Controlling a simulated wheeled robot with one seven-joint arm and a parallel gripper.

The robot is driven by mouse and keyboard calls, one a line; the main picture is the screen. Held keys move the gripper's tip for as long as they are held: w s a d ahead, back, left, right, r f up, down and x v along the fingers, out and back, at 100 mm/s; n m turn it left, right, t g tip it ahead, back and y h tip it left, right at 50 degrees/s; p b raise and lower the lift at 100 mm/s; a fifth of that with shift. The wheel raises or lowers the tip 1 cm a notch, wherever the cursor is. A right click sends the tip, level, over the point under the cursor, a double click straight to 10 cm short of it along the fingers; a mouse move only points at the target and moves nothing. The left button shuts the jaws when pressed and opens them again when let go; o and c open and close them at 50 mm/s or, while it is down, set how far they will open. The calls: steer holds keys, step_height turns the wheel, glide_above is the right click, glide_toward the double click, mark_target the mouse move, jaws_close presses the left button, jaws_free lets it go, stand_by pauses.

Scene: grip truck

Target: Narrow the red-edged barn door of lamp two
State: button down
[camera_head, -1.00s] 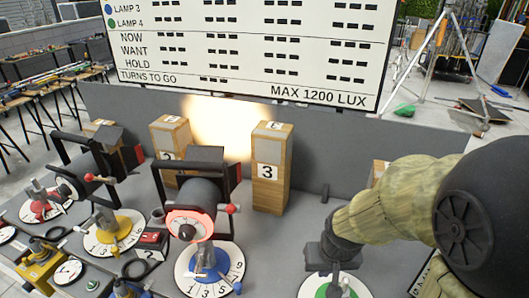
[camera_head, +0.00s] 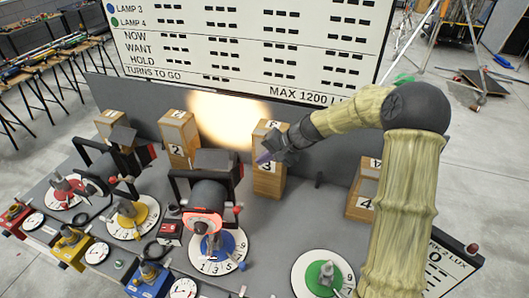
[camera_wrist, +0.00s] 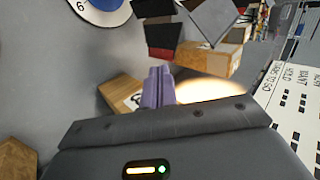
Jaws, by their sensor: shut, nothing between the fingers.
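Lamp two (camera_head: 102,166) is a dark lamp in a black yoke over the yellow dial (camera_head: 132,219), left of centre in the head view. Its dark barn doors (camera_head: 124,138) face the back wall, with a red part (camera_head: 150,153) on the right side. Their exact opening is too small to tell. My gripper (camera_head: 263,159) is in front of block 3, well to the right of lamp two, with purple fingers shut and empty. In the wrist view my fingers (camera_wrist: 158,87) point toward a block, below dark barn doors with a red part (camera_wrist: 162,40), apparently lamp three's.
Lamp three (camera_head: 207,198) stands over the blue dial (camera_head: 229,251), between my gripper and lamp two. Wooden block 2 (camera_head: 178,133), block 3 (camera_head: 268,184) and block 4 (camera_head: 360,201) stand along the back. A bright light patch (camera_head: 222,118) lies on the wall. The green dial (camera_head: 316,284) is at front right.

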mark_target(241, 165)
steer(key=shift+d+f, duration=0.1)
steer(key=shift+f, duration=0.05)
steer(key=shift+b+x, duration=1.9)
steer(key=shift+x, duration=2.5)
steer(key=shift+w+a+p, duration=0.15)
steer(key=shift+w+a, duration=0.25)
steer(key=shift+a, duration=0.25)
steer(key=shift+w+a+p, duration=0.15)
steer(key=shift+w+a, duration=0.3)
steer(key=shift+a, duration=1.35)
steer(key=shift+w, duration=0.65)
